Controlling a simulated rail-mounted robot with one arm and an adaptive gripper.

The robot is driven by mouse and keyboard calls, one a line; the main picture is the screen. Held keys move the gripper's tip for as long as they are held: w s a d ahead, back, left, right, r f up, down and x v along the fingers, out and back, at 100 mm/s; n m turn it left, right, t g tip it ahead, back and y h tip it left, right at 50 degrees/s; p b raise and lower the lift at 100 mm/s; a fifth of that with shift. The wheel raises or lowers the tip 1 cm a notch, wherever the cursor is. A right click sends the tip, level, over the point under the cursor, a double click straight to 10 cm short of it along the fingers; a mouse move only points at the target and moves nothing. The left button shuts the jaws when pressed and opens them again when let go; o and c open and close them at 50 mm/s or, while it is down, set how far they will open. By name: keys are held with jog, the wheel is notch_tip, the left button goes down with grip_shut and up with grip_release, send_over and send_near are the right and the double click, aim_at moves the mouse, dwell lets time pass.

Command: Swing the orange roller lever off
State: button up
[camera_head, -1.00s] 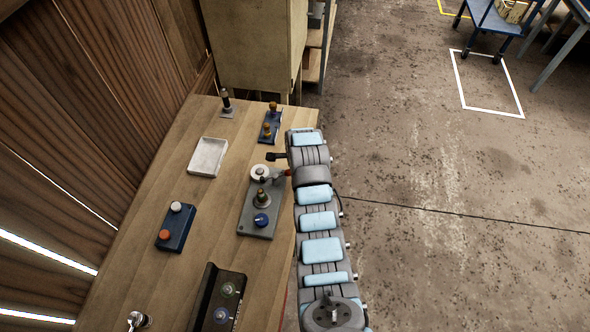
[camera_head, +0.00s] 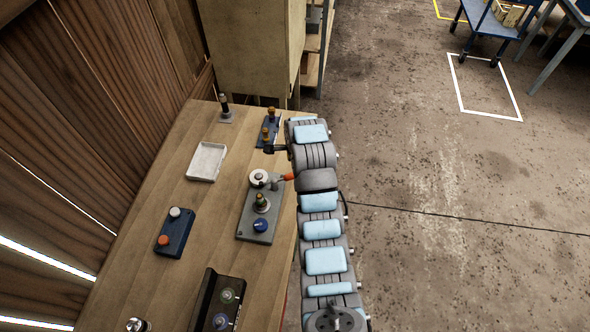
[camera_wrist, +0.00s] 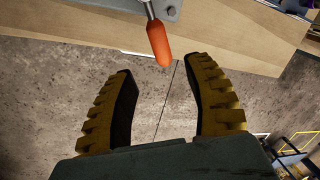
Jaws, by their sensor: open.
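The orange roller lever's handle (camera_wrist: 158,42) points down toward the gap between my fingers in the wrist view. In the head view its orange tip (camera_head: 288,177) sticks out to the right from a grey base plate (camera_head: 247,223), close beside my arm. My gripper (camera_wrist: 160,66) is open, one finger on each side of the handle's line. The handle's end lies near the fingertips, and I cannot tell whether it is at their depth. I see no contact.
The plate also bears a white round part (camera_head: 258,178) and a blue knob (camera_head: 261,226). Open floor lies to the right.

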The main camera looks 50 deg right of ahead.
jog(key=shift+s+a+r, duration=0.1)
jog(key=shift+s+r, duration=0.05)
jog(key=shift+r, duration=0.85)
jog(key=shift+s+a+r, duration=0.1)
jog(key=shift+s+r, duration=0.05)
jog(key=shift+r, duration=0.85)
